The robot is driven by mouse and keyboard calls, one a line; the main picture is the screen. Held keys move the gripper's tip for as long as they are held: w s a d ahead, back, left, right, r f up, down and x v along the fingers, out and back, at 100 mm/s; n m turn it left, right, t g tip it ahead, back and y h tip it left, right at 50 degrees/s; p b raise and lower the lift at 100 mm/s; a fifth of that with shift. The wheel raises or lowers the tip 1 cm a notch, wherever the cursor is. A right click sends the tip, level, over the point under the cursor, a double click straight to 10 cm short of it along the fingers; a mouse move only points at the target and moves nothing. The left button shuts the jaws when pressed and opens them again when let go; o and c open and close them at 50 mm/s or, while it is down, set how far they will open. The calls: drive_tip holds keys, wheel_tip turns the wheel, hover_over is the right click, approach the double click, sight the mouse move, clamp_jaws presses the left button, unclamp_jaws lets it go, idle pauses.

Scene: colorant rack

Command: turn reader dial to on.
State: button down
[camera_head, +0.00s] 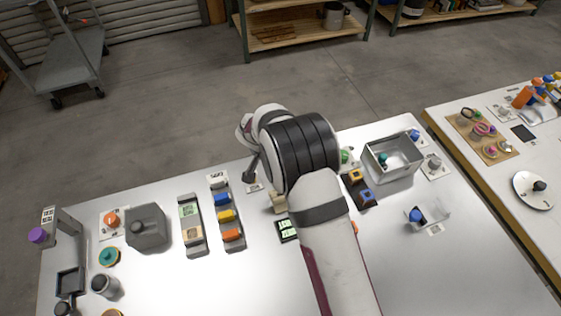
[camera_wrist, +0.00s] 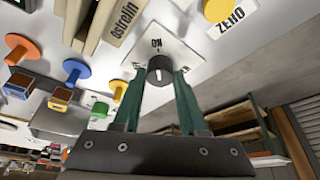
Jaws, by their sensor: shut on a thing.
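The reader dial (camera_wrist: 160,70) is a black round knob with a white line on its face, seen in the wrist view. It sits on a white plate (camera_wrist: 178,50) with "ON" printed above the knob and other words at the sides, partly hidden. The white line runs roughly up and down in the picture, about in line with "ON"; I cannot tell which end is the pointer. My gripper (camera_wrist: 158,80) has its two green fingers on either side of the knob, shut on it. In the head view my arm hides most of this spot.
In the wrist view a yellow knob (camera_wrist: 217,8) marked "ZERO" is close by at the upper right. Orange (camera_wrist: 20,48) and blue (camera_wrist: 75,70) knobs stand to the left. In the head view a grey box (camera_head: 147,228) and an open metal bin (camera_head: 393,162) stand on the table.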

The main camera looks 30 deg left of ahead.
drive_tip(key=shift+s, duration=0.1)
drive_tip(key=shift+c, duration=2.2)
unclamp_jaws()
drive_tip(key=v, duration=1.5)
drive_tip(key=shift+r, duration=0.35)
drive_tip(key=shift+s, duration=0.1)
